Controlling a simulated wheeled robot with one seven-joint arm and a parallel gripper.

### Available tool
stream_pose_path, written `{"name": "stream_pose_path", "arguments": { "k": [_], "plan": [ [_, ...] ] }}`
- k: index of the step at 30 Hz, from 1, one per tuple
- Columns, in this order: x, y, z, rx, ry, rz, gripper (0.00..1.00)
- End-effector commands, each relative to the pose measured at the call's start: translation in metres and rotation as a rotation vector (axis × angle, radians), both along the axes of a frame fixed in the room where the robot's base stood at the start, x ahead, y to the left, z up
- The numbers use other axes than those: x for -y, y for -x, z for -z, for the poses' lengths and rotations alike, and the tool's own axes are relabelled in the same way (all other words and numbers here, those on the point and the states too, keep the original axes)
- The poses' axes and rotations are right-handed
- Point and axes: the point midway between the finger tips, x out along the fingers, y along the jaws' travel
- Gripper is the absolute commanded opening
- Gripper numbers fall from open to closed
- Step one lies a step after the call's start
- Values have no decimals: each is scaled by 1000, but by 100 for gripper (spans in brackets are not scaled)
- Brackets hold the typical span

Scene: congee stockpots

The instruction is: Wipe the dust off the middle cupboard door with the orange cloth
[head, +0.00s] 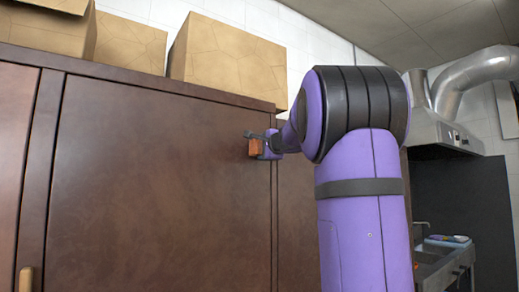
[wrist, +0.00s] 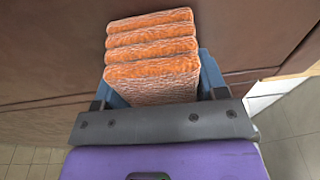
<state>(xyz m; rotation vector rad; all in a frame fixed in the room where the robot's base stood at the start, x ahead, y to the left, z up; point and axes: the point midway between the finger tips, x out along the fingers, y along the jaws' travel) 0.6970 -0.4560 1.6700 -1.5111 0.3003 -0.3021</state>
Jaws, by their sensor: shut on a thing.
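The orange cloth (wrist: 152,65) is folded in several thick layers and held between the jaws of my gripper (wrist: 155,90) in the wrist view. In the head view the cloth (head: 255,147) is a small orange block at the tip of my gripper (head: 262,146), at the upper right part of the middle cupboard door (head: 160,180). The door is dark reddish brown and shut. The cloth is at or very close to the door face; I cannot tell if it touches. Any dust is hard to make out on the brown surface.
Cardboard boxes (head: 225,58) stand on top of the cupboard. Another door with a wooden handle (head: 25,279) is at the left. A metal sink counter (head: 440,262) and an extractor hood (head: 440,130) are at the right.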

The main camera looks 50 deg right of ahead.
Motion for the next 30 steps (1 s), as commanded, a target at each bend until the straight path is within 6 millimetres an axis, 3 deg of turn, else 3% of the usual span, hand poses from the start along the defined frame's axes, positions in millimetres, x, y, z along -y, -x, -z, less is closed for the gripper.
{"name": "stream_pose_path", "arguments": {
  "k": [30],
  "plan": [
    [50,9,1,-1,-1,0,47]
  ]
}}
